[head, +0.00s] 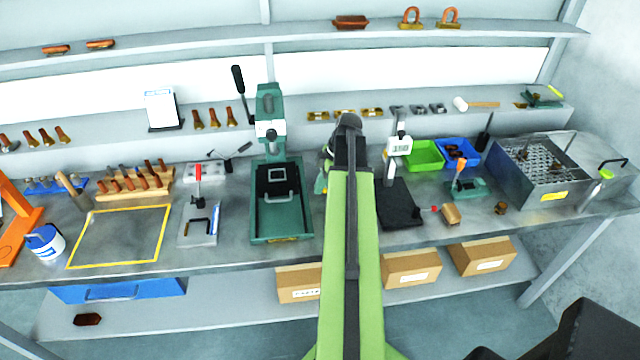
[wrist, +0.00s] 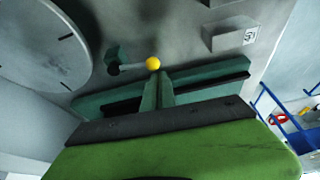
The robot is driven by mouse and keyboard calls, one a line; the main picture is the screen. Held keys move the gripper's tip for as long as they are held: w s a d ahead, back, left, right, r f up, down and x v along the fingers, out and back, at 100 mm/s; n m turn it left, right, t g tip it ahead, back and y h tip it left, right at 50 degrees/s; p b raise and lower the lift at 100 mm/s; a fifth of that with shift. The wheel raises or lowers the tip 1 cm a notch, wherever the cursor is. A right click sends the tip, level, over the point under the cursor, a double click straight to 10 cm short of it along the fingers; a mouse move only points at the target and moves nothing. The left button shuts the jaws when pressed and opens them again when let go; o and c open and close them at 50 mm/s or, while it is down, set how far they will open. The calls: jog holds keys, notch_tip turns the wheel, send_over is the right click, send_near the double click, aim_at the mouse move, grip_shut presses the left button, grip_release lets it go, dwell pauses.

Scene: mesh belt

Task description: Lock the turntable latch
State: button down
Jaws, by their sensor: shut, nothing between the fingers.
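In the wrist view, the turntable (wrist: 45,45) is a pale grey disc with dark slot marks at the upper left, partly cut off by the frame. My gripper (wrist: 158,76) is shut and empty. Its fingertips appear just below the yellow knob; I cannot tell whether they touch it. In the head view my green arm reaches over the bench and hides the turntable, the latch and my gripper.
A green press (head: 270,190) stands left of my arm, and a black plate (head: 400,205) lies to the right. A white gauge (head: 399,146) stands behind it. A yellow-outlined area (head: 120,235) is clear. A grey labelled block (wrist: 230,35) is at the wrist view's upper right.

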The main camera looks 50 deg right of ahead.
jog(key=shift+a, duration=0.2)
jog(key=shift+s+a, duration=0.3)
jog(key=shift+s, duration=0.25)
jog(key=shift+d+r+p, duration=0.1)
jog(key=shift+r+p, duration=0.35)
jog(key=shift+p, duration=0.05)
jog(key=w+d+p+v, duration=0.1)
jog(key=p+v, duration=0.7)
jog(key=v, duration=0.1)
